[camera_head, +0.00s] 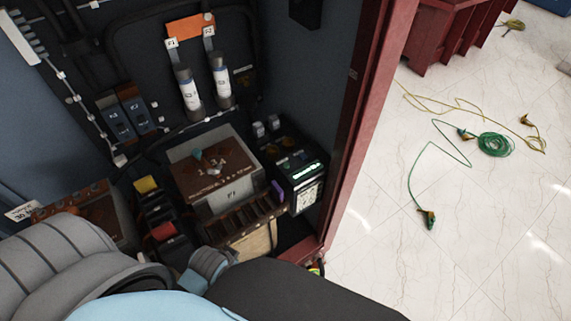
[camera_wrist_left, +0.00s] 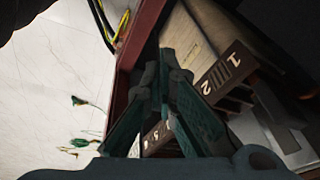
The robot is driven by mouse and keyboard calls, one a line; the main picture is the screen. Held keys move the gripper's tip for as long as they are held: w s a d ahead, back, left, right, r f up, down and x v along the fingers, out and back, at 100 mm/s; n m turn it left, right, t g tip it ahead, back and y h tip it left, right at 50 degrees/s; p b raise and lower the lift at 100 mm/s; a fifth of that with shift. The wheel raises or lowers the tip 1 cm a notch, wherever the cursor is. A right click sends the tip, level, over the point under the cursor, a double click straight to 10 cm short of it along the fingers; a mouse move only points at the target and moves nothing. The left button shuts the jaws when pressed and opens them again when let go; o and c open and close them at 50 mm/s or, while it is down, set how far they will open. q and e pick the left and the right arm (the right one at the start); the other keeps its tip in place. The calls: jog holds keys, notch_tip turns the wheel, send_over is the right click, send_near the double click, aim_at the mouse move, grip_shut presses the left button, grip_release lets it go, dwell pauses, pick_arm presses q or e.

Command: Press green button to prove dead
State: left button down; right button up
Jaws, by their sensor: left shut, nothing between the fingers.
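A black device with a bright green lit strip (camera_head: 306,171) stands at the right side of the cabinet in the head view. My right gripper is not in view.
A grey transformer box (camera_head: 205,175), fuse tubes (camera_head: 220,80) and black breakers (camera_head: 132,108) crowd the cabinet. The red cabinet frame (camera_head: 352,120) bounds it on the right. Green and yellow cables (camera_head: 495,144) lie on the pale floor outside, which is otherwise mostly clear.

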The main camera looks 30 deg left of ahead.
pick_arm(q)
jog(key=w+d+r+t, duration=0.1)
jog(key=w+r, duration=0.4)
jog(key=r, duration=0.3)
notch_tip(320, 180, up, 11)
jog(key=n+t+h, duration=0.4)
jog(key=n+t, duration=0.1)
jog(key=n, duration=0.1)
send_over(287, 165)
jog(key=a, duration=0.1)
jog(key=shift+w+f, duration=0.15)
jog(key=shift+w, duration=0.05)
notch_tip(287, 165, down, 8)
jog(key=b, duration=0.8)
jog(key=shift+r+b, duration=0.25)
jog(key=shift+b, duration=0.15)
jog(key=shift+f, duration=0.65)
